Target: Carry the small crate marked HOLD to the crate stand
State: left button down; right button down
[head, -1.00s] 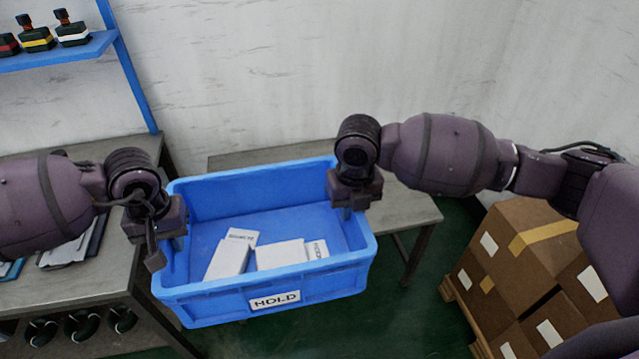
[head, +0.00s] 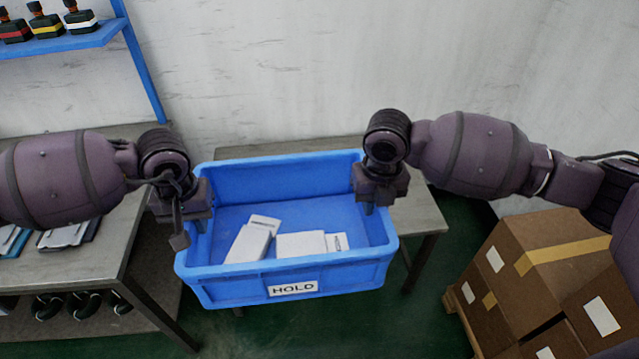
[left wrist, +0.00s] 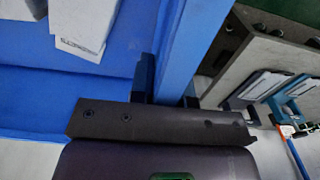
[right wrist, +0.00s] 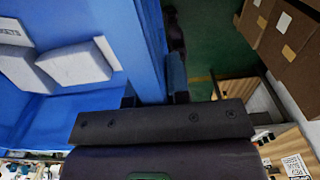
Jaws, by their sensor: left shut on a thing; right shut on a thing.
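The blue crate marked HOLD (head: 230,291) hangs level between my two grippers in the head view, its label facing me. It holds several white boxes (head: 300,245). My left gripper (head: 197,222) is shut on its left wall, and my right gripper (head: 369,207) is shut on its right wall. The left wrist view shows the left fingers (left wrist: 168,80) on either side of the wall; the right wrist view shows the right fingers (right wrist: 155,85) likewise. A low grey table (head: 425,218), seemingly the crate stand, is behind and partly hidden by the crate. I cannot tell how high the crate is above it.
A grey workbench (head: 75,262) with papers and a blue shelf of bottles (head: 60,42) stands at the left, close to the crate. Stacked cardboard boxes (head: 540,250) on a pallet stand at the right. A white wall (head: 300,70) closes the back. Green floor shows between.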

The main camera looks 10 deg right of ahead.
pick_arm(q)
jog(key=shift+w+d, duration=0.1)
jog(key=shift+d, duration=0.2)
pick_arm(e)
jog(key=shift+w+d, duration=0.1)
jog(key=shift+d, duration=0.3)
